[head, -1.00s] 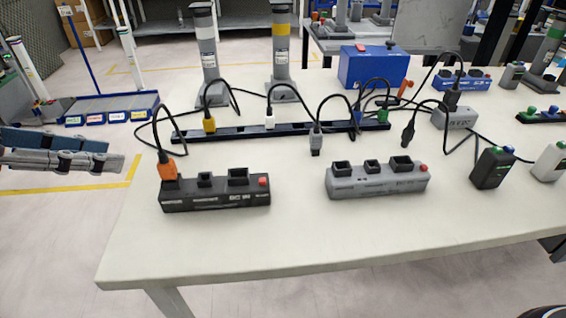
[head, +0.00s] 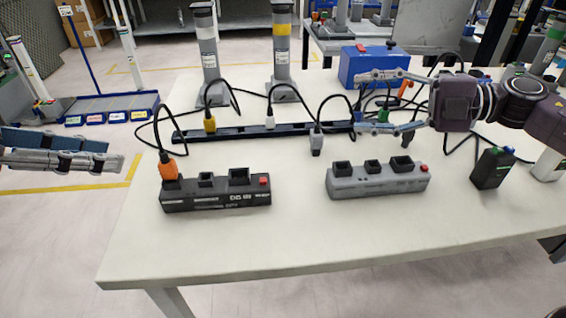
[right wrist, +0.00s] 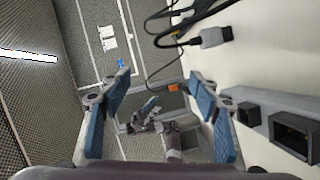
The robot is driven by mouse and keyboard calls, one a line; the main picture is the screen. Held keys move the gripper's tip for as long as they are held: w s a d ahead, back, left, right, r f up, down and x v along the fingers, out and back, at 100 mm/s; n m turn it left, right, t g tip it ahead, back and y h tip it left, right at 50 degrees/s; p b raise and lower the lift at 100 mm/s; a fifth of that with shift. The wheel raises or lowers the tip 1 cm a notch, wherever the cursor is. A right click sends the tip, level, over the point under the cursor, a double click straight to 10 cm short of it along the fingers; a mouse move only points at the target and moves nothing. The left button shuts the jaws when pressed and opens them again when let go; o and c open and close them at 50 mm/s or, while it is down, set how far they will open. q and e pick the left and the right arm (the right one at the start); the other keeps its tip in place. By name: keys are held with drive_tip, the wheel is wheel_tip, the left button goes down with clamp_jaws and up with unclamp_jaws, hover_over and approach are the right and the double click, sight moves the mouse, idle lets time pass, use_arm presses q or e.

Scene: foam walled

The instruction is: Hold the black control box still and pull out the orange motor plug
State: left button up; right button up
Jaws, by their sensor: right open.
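The black control box (head: 215,193) lies near the left front of the table. The orange motor plug (head: 172,168) stands upright in its left socket, with a black cable looping up and back. My left gripper (head: 118,163) is off the table's left side, well apart from the box; its fingers are seen edge-on, so I cannot tell how far apart they are. My right gripper (head: 362,102) is open and empty over the back right of the table, far from the plug. Its spread fingers fill the right wrist view (right wrist: 158,78).
A grey box (head: 378,181) with sockets stands right of the black one. Behind run a dark strip (head: 245,132) with a yellow plug (head: 209,125) and a white plug (head: 269,122), and a grey plug (head: 316,143). A blue case (head: 366,64) is further back. The front table is clear.

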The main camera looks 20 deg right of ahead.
drive_tip(key=s+a+f+n+g, duration=0.1)
drive_tip(key=s+a+n+g, duration=0.1)
drive_tip(key=a+n, duration=0.4)
drive_tip(key=s+a+f+n+g, duration=0.1)
drive_tip(key=a+f+n+g, duration=0.1)
drive_tip(key=a+n, duration=0.3)
drive_tip(key=n+g+h, duration=0.1)
drive_tip(key=n+g, duration=0.1)
drive_tip(key=n, duration=0.8)
approach(237, 183)
drive_tip(key=shift+s+a+r, duration=0.25)
drive_tip(key=shift+s+a, duration=0.1)
drive_tip(key=shift+s, duration=0.3)
drive_tip(key=shift+w+a+f+n, duration=0.2)
drive_tip(key=shift+f+n, duration=0.1)
drive_tip(key=shift+n, duration=0.4)
drive_tip(key=shift+w+d+f+n, duration=0.15)
drive_tip(key=shift+w+f+n, duration=0.65)
drive_tip(key=shift+n, duration=0.3)
drive_tip(key=x, duration=1.1)
drive_tip(key=shift+w+a+r, duration=0.1)
drive_tip(key=shift+w+a, duration=0.2)
drive_tip(key=shift+a, duration=0.15)
